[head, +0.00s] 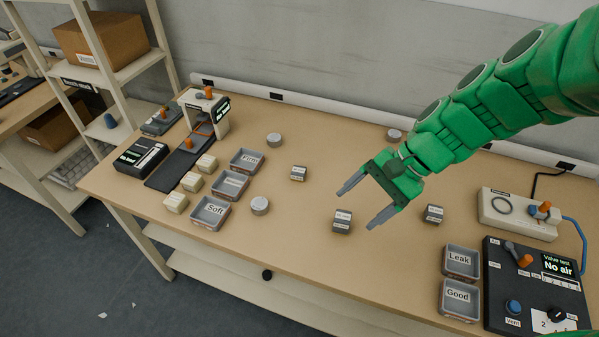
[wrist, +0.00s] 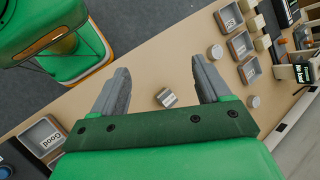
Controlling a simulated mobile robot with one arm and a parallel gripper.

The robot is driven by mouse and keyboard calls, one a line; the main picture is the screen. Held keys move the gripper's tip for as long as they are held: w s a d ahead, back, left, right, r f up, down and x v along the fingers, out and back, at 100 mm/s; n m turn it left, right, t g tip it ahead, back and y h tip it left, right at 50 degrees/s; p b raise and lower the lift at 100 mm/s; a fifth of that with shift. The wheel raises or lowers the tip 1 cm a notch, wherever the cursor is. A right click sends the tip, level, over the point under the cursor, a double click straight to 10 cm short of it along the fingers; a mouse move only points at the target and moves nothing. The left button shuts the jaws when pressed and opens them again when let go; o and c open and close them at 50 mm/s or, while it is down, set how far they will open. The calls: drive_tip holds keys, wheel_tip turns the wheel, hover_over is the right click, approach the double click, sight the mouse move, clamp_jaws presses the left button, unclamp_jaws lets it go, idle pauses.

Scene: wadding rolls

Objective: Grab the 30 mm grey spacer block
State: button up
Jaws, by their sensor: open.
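Three small grey blocks with white labels lie on the workbench. One (head: 343,222) is close to the fingertips of my gripper (head: 355,210), one (head: 299,173) is further left and back, and one (head: 433,214) is to the right. The labels are too small to read, so I cannot tell which is the 30 mm one. My gripper is open and empty, above the bench. In the wrist view, a grey block (wrist: 167,98) shows in the gap between the two spread fingers (wrist: 160,72), apart from both.
Labelled trays (head: 210,213) and cream blocks (head: 175,202) are at the left. The Leak tray (head: 445,262) and the Good tray (head: 445,300) are front right, beside the valve test panel (head: 500,290). Bench around the blocks is clear.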

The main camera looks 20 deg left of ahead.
drive_tip(key=w+a+f+m+y, duration=0.3)
drive_tip(key=w+a, duration=0.3)
drive_tip(key=w, duration=0.1)
drive_tip(key=m+t+y, duration=0.3)
drive_tip(key=m+y, duration=0.1)
drive_tip(key=m, duration=0.6)
approach(301, 170)
drive_tip(key=x, duration=0.2)
drive_tip(key=shift+a+f, duration=0.2)
drive_tip(key=shift+a, duration=0.05)
drive_tip(key=shift+x, duration=3.85)
drive_tip(key=c, duration=1.1)
drive_tip(key=shift+o, duration=0.2)
drive_tip(key=shift+r, duration=0.1)
